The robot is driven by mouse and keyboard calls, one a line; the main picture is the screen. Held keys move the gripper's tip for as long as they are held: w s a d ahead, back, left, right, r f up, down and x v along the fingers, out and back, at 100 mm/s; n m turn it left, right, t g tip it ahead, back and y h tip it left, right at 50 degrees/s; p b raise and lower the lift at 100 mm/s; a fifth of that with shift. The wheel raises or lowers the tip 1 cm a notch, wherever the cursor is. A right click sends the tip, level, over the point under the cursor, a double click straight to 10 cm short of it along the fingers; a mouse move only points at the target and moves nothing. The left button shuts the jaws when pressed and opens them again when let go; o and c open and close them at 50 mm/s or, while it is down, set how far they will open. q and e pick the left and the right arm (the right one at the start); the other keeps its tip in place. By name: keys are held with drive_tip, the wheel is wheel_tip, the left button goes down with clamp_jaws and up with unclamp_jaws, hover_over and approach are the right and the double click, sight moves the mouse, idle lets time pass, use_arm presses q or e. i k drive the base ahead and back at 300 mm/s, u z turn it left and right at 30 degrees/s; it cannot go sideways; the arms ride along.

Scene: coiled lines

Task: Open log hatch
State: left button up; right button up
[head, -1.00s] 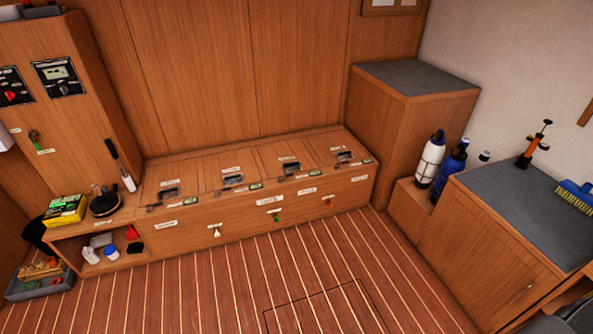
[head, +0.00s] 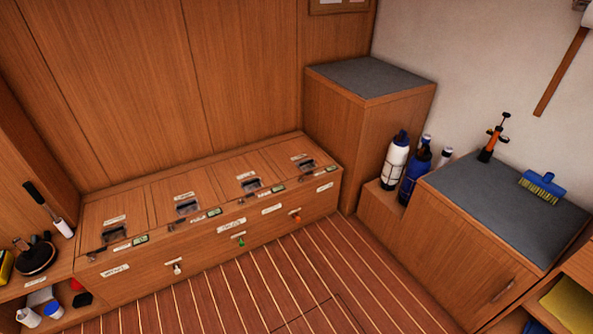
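A long low wooden bench (head: 130,284) stands against the back wall. Its top has several hatch lids in a row, all lying flat and closed: a left lid (head: 95,212), two middle lids and a right lid (head: 282,156). Each lid has a small label and a dark recessed fitting, such as the left fitting (head: 107,236) and the right fitting (head: 306,165). The labels are too small to read, so I cannot tell which lid is the log hatch. Neither of my grippers is in view.
The bench front has small handles, including a green one (head: 240,240). At right are a tall grey-topped cabinet (head: 340,110), bottles (head: 396,160) and a low cabinet (head: 475,250) carrying a blue brush (head: 543,185). The striped floor (head: 290,275) before the bench is clear.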

sight(242, 175)
drive_tip(key=z, duration=0.4)
drive_tip(key=i, duration=1.75)
drive_tip(key=u, duration=1.25)
drive_tip(key=i, duration=0.5)
drive_tip(key=u, duration=0.45)
